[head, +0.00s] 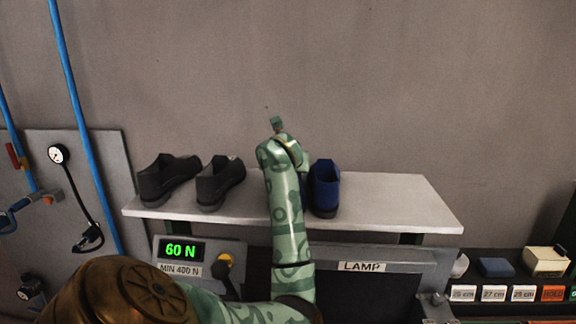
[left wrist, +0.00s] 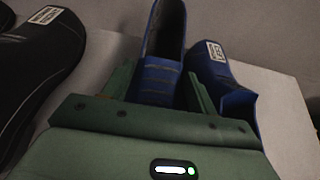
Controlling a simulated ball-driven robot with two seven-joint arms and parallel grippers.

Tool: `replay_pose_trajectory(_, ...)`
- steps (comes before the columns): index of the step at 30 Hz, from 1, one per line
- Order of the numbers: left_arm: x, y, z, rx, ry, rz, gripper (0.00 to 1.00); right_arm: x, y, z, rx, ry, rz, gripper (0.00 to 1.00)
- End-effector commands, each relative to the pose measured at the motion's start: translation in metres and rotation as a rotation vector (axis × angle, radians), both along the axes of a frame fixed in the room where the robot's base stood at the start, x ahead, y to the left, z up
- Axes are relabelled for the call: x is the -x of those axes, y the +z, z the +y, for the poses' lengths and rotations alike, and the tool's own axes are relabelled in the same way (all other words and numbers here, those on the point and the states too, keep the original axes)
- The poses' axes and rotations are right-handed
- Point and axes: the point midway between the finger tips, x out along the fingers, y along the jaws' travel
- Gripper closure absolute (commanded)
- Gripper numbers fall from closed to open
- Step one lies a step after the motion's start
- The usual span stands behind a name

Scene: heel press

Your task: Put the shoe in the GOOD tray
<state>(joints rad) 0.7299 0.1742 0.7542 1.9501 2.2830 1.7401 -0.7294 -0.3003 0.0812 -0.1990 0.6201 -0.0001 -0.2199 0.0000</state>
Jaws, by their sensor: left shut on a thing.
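In the head view my arm covers the gripper and nearly all of this shoe. I cannot tell whether the shoe is clear of the shelf. A second blue shoe (head: 324,188) stands on the shelf just right of my arm; it also shows in the left wrist view (left wrist: 222,75), with a white label. No tray marked GOOD can be read. My right gripper is not in view.
Two black shoes (head: 168,180) (head: 219,183) stand at the left of the pale shelf (head: 395,205), whose right end is bare. Below are a display reading 60 N (head: 181,250) and a LAMP panel (head: 362,266). Size labels, an orange HOLD label (head: 553,293) and a cut-off green label are lower right.

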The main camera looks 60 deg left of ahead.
Motion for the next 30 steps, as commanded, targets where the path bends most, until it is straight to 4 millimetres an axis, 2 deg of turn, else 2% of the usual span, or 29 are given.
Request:
replay_pose_trajectory(3,0.0,-0.002,0.0,-0.002,0.001,-0.001,0.77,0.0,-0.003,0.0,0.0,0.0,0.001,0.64)
replay_pose_trajectory(4,0.0,-0.003,0.0,0.0,0.0,0.0,0.39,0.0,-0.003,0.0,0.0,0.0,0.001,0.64)
replay_pose_trajectory(6,0.0,-0.002,0.0,0.0,0.0,0.0,0.2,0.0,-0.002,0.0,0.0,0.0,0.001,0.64)
replay_pose_trajectory(17,0.001,0.003,-0.001,-0.001,0.0,-0.001,0.2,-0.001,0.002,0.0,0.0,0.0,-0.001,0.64)
replay_pose_trajectory(20,0.009,0.01,-0.011,-0.003,0.001,0.0,0.2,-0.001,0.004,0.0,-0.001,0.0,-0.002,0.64)
replay_pose_trajectory(30,0.052,0.048,-0.064,-0.002,0.0,-0.004,0.2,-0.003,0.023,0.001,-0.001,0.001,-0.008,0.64)
